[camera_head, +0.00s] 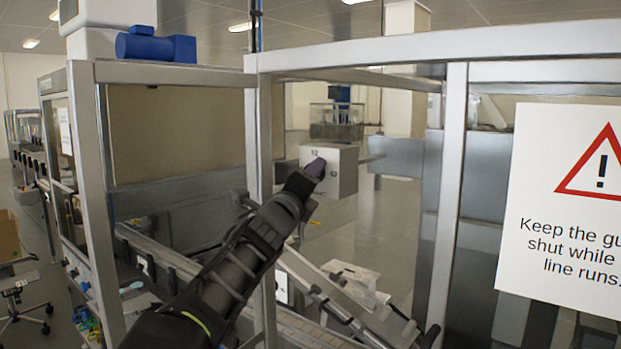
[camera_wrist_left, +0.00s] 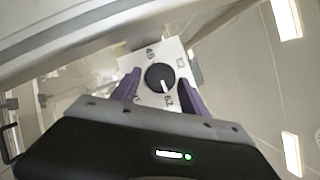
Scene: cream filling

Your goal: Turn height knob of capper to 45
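The capper's height knob (camera_wrist_left: 160,77) is a round black dial with a white pointer mark, on a white plate with small number labels around it. The pointer faces down in the left wrist view, towards a label that looks like 62. My left gripper (camera_wrist_left: 158,88) has its two purple fingers apart, one on each side of the knob; I cannot tell whether they touch it. In the head view my left gripper (camera_head: 314,170) is at the pale capper box (camera_head: 344,172), and the arm and fingers hide the knob there. My right gripper is not in view.
Grey frame posts and a top beam (camera_head: 440,45) surround the machine, and my left arm reaches in past a post (camera_head: 258,130). A warning sign (camera_head: 565,195) hangs at right. Conveyor rails (camera_head: 160,256) run below. A blue motor (camera_head: 155,46) sits on top at left.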

